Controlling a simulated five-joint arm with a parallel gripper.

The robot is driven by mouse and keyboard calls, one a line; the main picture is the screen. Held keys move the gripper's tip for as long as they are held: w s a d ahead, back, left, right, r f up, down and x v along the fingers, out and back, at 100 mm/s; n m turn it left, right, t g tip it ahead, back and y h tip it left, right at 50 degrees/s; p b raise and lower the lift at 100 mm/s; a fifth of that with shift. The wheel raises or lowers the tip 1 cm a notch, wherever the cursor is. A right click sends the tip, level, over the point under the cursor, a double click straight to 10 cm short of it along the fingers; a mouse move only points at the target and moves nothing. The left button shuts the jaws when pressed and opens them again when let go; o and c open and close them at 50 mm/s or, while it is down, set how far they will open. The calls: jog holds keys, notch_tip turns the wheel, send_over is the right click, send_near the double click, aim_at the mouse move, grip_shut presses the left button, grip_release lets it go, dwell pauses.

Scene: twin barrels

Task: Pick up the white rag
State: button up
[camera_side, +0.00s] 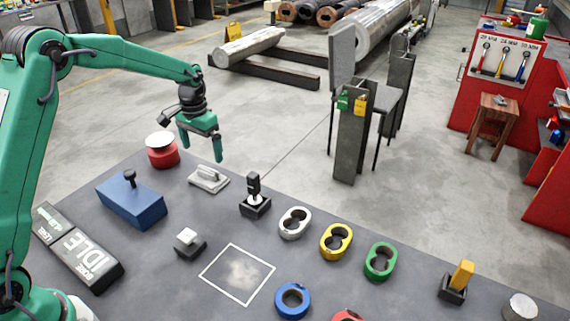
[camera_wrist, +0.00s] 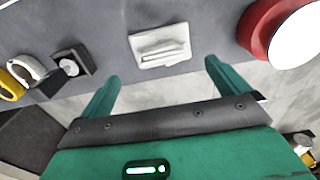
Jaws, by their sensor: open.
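The white rag (camera_side: 209,179) lies folded and flat near the back edge of the dark table. In the wrist view the rag (camera_wrist: 160,44) lies beyond my fingertips, roughly between their lines. My gripper (camera_side: 201,150) hangs above the table's back edge, over the rag's area, apart from it. The gripper also shows in the wrist view (camera_wrist: 160,72), with its two green fingers spread wide and nothing between them.
A red button with a white top (camera_side: 162,150) stands left of the rag, and a black joystick (camera_side: 255,196) right of it. A blue block with a knob (camera_side: 131,201) is nearer the front. White, yellow and green two-hole rings (camera_side: 336,241) line the right.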

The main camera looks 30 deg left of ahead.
aim_at(207, 169)
jog(key=shift+w+a+f, duration=0.15)
jog(key=shift+w+f, duration=0.15)
jog(key=shift+f, duration=1.55)
jog(key=shift+f, duration=2.6)
jog(key=c, duration=0.6)
